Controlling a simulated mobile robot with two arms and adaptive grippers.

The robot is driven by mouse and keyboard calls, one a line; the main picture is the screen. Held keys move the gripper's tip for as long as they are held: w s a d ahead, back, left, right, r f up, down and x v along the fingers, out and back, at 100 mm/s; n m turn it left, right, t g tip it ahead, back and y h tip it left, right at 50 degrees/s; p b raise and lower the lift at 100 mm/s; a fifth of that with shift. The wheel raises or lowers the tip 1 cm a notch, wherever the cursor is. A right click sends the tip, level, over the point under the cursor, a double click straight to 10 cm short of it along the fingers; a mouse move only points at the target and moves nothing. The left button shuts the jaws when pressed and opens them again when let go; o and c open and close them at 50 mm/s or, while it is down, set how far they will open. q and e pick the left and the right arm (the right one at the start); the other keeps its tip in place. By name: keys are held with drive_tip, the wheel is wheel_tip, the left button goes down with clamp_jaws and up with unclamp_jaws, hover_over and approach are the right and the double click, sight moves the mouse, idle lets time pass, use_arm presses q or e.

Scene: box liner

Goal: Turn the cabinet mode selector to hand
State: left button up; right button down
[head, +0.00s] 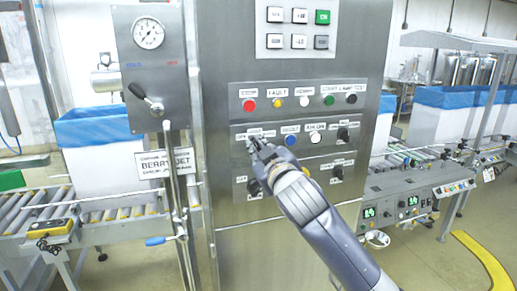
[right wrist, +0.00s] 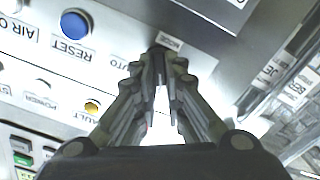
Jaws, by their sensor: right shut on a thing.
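The cabinet (head: 228,62) is a steel box with rows of buttons and knobs. My right gripper (head: 257,146) reaches from the lower right to the left end of its middle row and covers the mode selector there. In the right wrist view, my right gripper (right wrist: 160,75) has its fingertips closed around the dark selector knob (right wrist: 158,49). A small plate above it seems to read MODE, and a partly hidden label beside it ends in "UTO". The knob is mostly hidden, so its pointing direction cannot be told. My left gripper is not in view.
A blue RESET button (head: 290,140), a white button (head: 316,138) and a black knob (head: 343,134) share the row. A black knob (head: 254,187) sits below my right gripper. A gauge panel (head: 150,70) with a lever stands left. Conveyors flank the cabinet.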

drive_tip(key=m+p, duration=0.1)
drive_tip(key=m, duration=0.4)
drive_tip(key=shift+d+m+p, duration=0.1)
drive_tip(key=shift+m+p, duration=0.2)
drive_tip(key=shift+p, duration=0.05)
idle(0.4)
drive_tip(key=c, duration=1.7)
unclamp_jaws()
drive_tip(key=shift+d, duration=0.1)
drive_tip(key=v, duration=1.2)
